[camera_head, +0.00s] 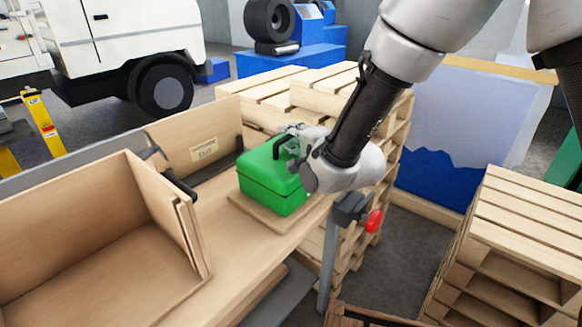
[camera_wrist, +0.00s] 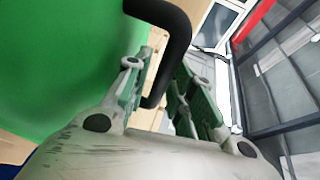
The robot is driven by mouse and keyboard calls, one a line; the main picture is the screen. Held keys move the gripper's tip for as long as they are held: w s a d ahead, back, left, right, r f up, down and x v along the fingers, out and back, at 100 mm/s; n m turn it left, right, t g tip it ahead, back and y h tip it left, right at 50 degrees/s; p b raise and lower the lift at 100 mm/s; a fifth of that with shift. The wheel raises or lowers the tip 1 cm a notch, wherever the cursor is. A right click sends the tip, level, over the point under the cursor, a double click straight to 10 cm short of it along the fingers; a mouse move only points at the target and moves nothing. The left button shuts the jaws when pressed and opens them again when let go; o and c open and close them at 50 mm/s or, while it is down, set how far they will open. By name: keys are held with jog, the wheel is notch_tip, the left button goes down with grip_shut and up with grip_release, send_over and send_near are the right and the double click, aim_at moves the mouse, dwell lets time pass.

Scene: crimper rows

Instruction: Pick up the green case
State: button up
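The green case (camera_head: 268,185) stands upright on a thin wooden board on the workbench, with its black handle (camera_head: 279,147) on top. My gripper (camera_head: 291,137) is at the case's top, coming in from the right. In the wrist view the green case (camera_wrist: 60,60) fills the left side. My gripper (camera_wrist: 163,66) is open there, its two fingers apart. The black handle (camera_wrist: 177,25) bends down into the gap between the fingers. I cannot tell whether either finger touches it.
The wooden workbench (camera_head: 232,255) carries an open wooden box (camera_head: 95,245) left of the case. Pallets (camera_head: 285,90) are stacked behind the case, and more pallets (camera_head: 525,225) stand at the right. A red-knobbed clamp (camera_head: 374,221) is at the bench's right edge.

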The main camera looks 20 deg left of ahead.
jog(key=shift+w+a, duration=0.15)
grip_shut()
jog(key=shift+r, duration=0.15)
